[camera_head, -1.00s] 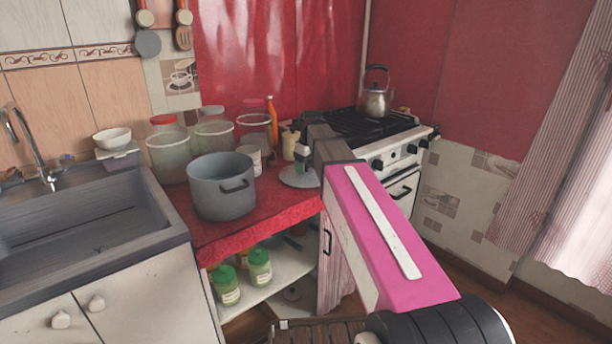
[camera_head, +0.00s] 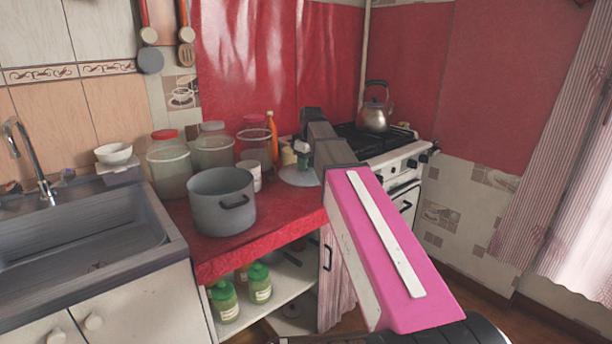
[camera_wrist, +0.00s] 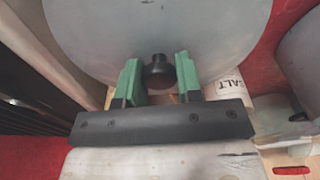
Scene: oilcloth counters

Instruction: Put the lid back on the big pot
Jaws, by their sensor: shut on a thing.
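The big grey pot (camera_head: 222,212) stands open and upright on the red counter, its dark side handle facing me. The round grey lid (camera_head: 299,178) is to the right of the pot, near the stove, and seems held up off the counter. My gripper (camera_head: 303,156) is above the lid. In the wrist view, its green fingers (camera_wrist: 158,76) are on both sides of the lid's black knob (camera_wrist: 158,66), and the lid's broad disc (camera_wrist: 160,25) fills the upper middle. The lid's underside is hidden.
Clear jars (camera_head: 170,168) stand behind the pot. The stove (camera_head: 400,165) with a kettle (camera_head: 375,117) is at right, the sink (camera_head: 80,240) at left.

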